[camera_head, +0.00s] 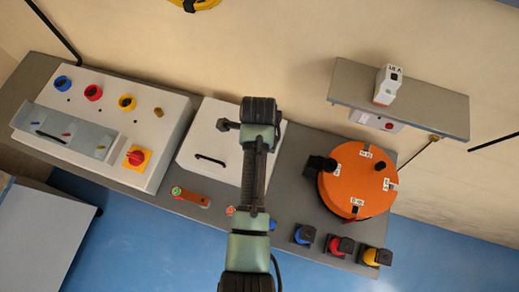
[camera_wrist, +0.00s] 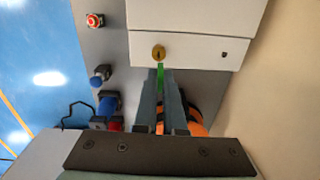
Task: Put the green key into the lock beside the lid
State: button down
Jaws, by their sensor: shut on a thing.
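In the wrist view my gripper (camera_wrist: 166,80) is shut on the green key (camera_wrist: 161,77). Only a green strip of the key shows between and just beyond the fingertips. Its far end points at the round brass lock (camera_wrist: 159,52) on the white box (camera_wrist: 195,50). The key's end lies right by the lock's lower rim in the picture; I cannot tell whether they touch. In the head view the lid (camera_head: 198,141) of the white box has a black handle and looks closed. My arm covers the box's right part, and the lock and key are hidden there.
A control panel (camera_head: 110,110) stands to the left. An orange drum (camera_head: 352,180) with black fittings stands to the right, below a wall shelf (camera_head: 430,105).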

jog(key=shift+f+b, duration=1.05)
jog(key=shift+f, duration=0.85)
jog(key=shift+f+b, duration=0.6)
jog(key=shift+f, duration=1.1)
dwell(0.7)
jog(key=c, duration=0.9)
grip_release()
jog(key=shift+r, duration=0.1)
notch_tip(320, 180, up, 13)
jog(key=shift+s+f+b, duration=0.1)
jog(key=shift+s+b, duration=0.05)
jog(key=shift+b, duration=0.65)
